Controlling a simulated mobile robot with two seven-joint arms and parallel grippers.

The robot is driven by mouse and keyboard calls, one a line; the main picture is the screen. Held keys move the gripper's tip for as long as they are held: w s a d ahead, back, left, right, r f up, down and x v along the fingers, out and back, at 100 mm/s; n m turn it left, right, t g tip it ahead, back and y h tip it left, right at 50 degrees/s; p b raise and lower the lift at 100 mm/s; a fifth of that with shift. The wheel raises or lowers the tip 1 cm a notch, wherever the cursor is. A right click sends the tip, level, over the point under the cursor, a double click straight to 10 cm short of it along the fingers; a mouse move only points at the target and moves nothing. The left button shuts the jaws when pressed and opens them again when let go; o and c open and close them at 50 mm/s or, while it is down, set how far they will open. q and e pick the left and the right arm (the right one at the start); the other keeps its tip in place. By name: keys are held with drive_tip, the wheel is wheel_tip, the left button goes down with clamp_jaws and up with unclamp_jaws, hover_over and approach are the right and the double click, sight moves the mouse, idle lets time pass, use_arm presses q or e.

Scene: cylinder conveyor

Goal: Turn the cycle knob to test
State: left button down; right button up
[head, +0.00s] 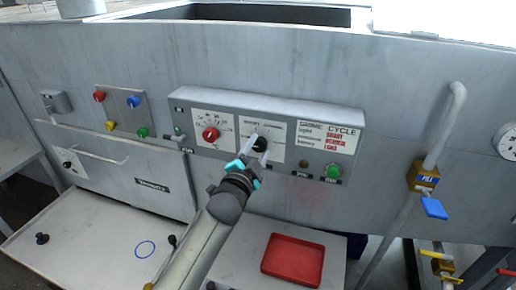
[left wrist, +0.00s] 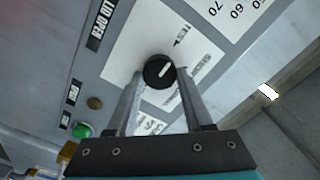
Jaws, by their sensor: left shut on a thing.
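The black cycle knob (head: 259,143) sits on a white label plate in the middle of the grey control panel. It also shows in the left wrist view (left wrist: 159,71), where its white mark points to the upper right. Printing that looks like TEST (left wrist: 181,35) is above and right of the knob, and longer lettering lies further right and below. My left gripper (head: 255,151) has its two fingers on either side of the knob and is shut on it. My right gripper is in neither view.
A red knob (head: 211,134) with a dial is left of the cycle knob, and a green button (head: 333,171) is to the right. A red tray (head: 293,259) lies on the surface below. A pipe with a blue-handled valve (head: 433,208) stands at the right.

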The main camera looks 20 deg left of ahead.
use_arm(q)
drive_tip(key=shift+c, duration=1.5)
unclamp_jaws()
drive_tip(key=shift+s, duration=0.1)
drive_tip(key=s+b, duration=0.1)
drive_tip(key=s, duration=1.4)
drive_tip(key=shift+a, duration=0.25)
